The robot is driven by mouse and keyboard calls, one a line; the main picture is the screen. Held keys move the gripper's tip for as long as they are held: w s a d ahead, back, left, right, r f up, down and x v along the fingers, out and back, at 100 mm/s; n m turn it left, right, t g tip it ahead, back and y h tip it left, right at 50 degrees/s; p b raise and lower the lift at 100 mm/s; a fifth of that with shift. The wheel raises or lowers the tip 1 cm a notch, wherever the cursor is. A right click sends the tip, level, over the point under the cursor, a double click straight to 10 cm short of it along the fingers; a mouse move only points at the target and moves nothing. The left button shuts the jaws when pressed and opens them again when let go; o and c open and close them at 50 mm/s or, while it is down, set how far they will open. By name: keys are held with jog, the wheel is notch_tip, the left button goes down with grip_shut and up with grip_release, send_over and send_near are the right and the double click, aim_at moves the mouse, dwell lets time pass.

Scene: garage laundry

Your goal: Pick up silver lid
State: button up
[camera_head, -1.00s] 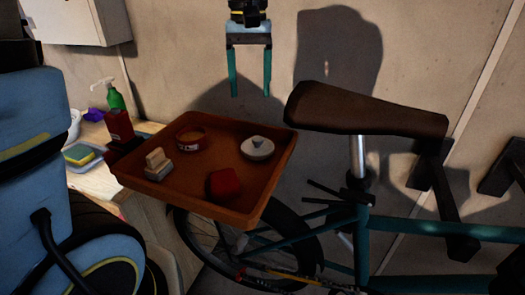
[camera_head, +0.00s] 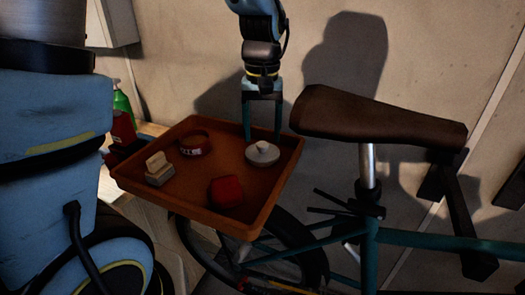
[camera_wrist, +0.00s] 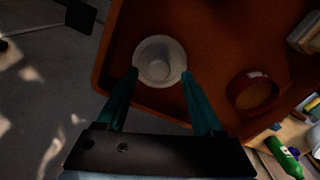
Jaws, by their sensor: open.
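The silver lid (camera_head: 262,153) is a round grey-white disc with a small knob on top. It lies in the brown tray (camera_head: 172,200), near the tray's back right corner. My gripper (camera_head: 262,138) points down at the lid with its teal fingers apart. In the wrist view the lid (camera_wrist: 158,58) shows just beyond and between the fingertips of my gripper (camera_wrist: 160,75). Nothing is held. Whether the fingertips touch the lid cannot be told.
The tray also holds a red block (camera_head: 226,191), a round reddish tin (camera_head: 194,144) and a pale wooden brush-like block (camera_head: 159,170). A bicycle saddle (camera_head: 380,120) stands close to the right of my gripper. Bottles (camera_head: 122,120) stand at the left.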

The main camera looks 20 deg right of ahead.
aim_at(262, 152)
jog(key=shift+f, duration=1.35)
grip_shut()
